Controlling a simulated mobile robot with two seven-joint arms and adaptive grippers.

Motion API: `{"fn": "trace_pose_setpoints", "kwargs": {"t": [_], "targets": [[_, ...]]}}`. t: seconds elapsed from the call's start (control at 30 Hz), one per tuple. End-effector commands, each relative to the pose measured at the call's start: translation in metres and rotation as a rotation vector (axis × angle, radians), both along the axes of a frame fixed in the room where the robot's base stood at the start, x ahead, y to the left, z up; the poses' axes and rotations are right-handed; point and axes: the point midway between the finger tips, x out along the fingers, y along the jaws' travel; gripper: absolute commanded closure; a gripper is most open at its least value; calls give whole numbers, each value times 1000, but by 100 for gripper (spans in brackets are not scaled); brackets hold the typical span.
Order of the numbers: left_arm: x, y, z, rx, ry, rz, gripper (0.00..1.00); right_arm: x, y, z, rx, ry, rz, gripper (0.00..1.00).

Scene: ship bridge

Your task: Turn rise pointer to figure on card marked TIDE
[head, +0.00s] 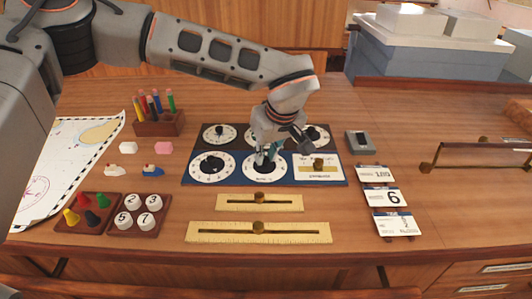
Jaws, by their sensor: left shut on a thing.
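A dial board (186,178) with blue and black panels lies mid-table. Its lower middle white dial (248,171) is partly hidden by my left gripper (267,156). The gripper points down and is shut on the pointer at this dial's centre; the fingers hide most of the pointer. The dial's label and figures are too small to read, so I cannot confirm it is the rise dial. Several white cards lie to the right of the board: an upper card (375,174), a middle card (383,197) showing a 6, and a lower card (398,226). I cannot tell which is marked TIDE.
Two brass-knobbed rulers (215,233) lie in front of the board. A pencil holder (160,127), game pieces in trays (84,229) and a chart (50,160) are to the left. A small grey box (359,142) and a brass rail (480,168) are to the right.

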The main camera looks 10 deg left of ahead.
Motion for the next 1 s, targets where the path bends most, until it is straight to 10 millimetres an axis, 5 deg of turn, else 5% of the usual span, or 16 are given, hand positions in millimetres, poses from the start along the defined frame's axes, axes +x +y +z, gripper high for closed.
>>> {"fn": "trace_pose_setpoints", "kwargs": {"t": [0.37, 0.4, 0.43, 0.8, 1.0], "targets": [[1, 0, 1, -1, -2, 3, 100, -2, -1, -4, -2, 9, 0, 60], [1, 0, 1, -1, -2, 3, 73, -2, -1, -4, -2, 9, 0, 60], [1, 0, 1, -1, -2, 3, 67, -2, -1, -4, -2, 9, 0, 60], [0, 0, 2, -1, -1, 3, 67, -1, -2, -2, -4, 4, 0, 60], [-6, -6, 23, 0, -4, 1, 67, -1, -1, -2, -3, 4, -1, 60]]}}
